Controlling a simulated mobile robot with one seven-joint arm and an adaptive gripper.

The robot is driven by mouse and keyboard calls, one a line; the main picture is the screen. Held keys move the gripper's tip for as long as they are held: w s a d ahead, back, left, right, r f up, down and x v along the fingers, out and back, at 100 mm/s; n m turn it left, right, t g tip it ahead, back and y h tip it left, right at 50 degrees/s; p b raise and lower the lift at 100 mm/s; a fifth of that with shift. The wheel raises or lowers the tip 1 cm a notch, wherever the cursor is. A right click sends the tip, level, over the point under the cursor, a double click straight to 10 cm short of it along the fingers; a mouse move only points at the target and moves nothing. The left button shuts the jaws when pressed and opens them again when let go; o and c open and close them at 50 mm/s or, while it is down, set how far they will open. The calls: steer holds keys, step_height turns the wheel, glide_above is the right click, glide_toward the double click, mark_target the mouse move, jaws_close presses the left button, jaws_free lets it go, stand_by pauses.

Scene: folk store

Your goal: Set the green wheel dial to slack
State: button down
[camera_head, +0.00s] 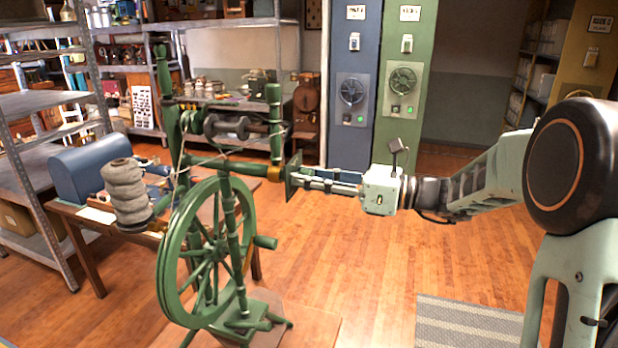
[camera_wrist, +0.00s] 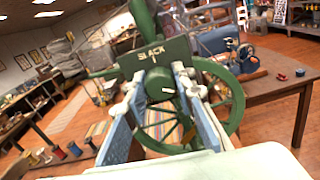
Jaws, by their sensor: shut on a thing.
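A green spinning wheel (camera_head: 212,160) stands on the floor in the head view, its spoked wheel below. A dark green plate (camera_head: 292,178) sits at the right end of its crossbar. In the wrist view the plate (camera_wrist: 152,60) reads "SLACK" with a short tick below the word. A round green dial (camera_wrist: 157,80) sits under the tick. Its white mark lies at its lower right, pointing roughly right, away from the tick. My gripper (camera_wrist: 160,89) is shut on the dial, one blue-padded finger on each side. In the head view, my gripper (camera_head: 300,181) reaches the plate from the right.
A wooden table (camera_head: 85,228) behind the wheel carries a blue rounded case (camera_head: 90,165) and a stack of grey rolls (camera_head: 125,190). Metal shelves line the left and back. Blue (camera_head: 352,60) and green (camera_head: 405,65) panels stand behind.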

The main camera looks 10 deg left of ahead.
steer(key=shift+f, duration=0.1)
steer(key=n+b, duration=0.2)
steer(key=b, duration=0.1)
steer(key=shift+f+n, duration=0.15)
steer(key=shift+n, duration=0.25)
steer(key=n+b, duration=1)
steer(key=b, duration=0.2)
steer(key=shift+f+n, duration=0.15)
steer(key=shift+n, duration=0.25)
steer(key=n+b, duration=0.5)
steer(key=b, duration=0.1)
steer(key=n+b, duration=0.3)
steer(key=shift+b, duration=0.35)
steer(key=shift+r+n+b, duration=0.2)
steer(key=shift+n+b, duration=0.55)
steer(key=shift+n, duration=0.35)
steer(key=shift+r, duration=0.1)
